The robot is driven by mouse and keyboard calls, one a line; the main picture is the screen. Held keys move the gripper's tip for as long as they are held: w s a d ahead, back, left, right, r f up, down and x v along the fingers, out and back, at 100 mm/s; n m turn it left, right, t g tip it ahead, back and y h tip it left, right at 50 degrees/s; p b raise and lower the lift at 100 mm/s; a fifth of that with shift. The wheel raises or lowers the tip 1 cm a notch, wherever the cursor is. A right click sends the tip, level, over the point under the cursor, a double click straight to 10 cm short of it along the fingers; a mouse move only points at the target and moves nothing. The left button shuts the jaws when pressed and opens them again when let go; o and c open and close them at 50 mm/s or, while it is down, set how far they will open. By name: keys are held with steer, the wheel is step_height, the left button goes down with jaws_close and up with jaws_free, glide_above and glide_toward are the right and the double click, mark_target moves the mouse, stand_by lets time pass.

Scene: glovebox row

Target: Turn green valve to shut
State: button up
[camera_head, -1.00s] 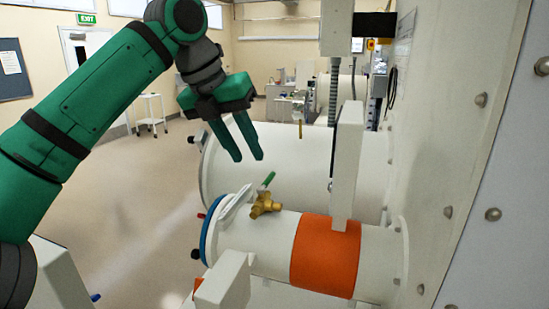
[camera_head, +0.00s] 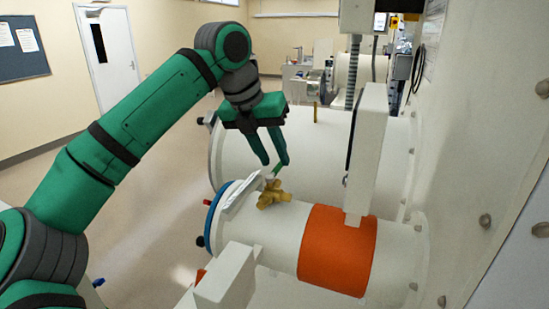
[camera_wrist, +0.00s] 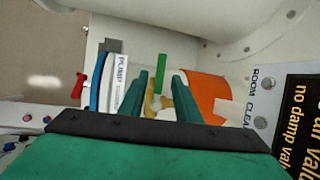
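The green valve handle (camera_head: 278,168) is a short green lever on a brass valve body (camera_head: 272,195), on top of the small white cylinder (camera_head: 270,235). The lever stands up at a tilt in the head view. My gripper (camera_head: 275,163) is open just above the valve, with its fingertips close to the lever. In the wrist view, the green handle (camera_wrist: 161,75) shows beyond and between the two fingers (camera_wrist: 159,90). The brass body (camera_wrist: 157,106) is partly hidden between them. I cannot tell whether a finger touches the lever.
A white PUMP label plate (camera_wrist: 121,80) stands beside the valve. An orange band (camera_head: 336,248) wraps the small cylinder. A white vertical post (camera_head: 367,155) stands to the right. A larger white cylinder (camera_head: 330,140) lies behind. Open floor (camera_head: 150,200) is at left.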

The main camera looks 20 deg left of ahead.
steer(key=shift+w+d+f, duration=0.15)
steer(key=shift+w+f, duration=0.2)
steer(key=shift+f, duration=0.3)
jaws_close()
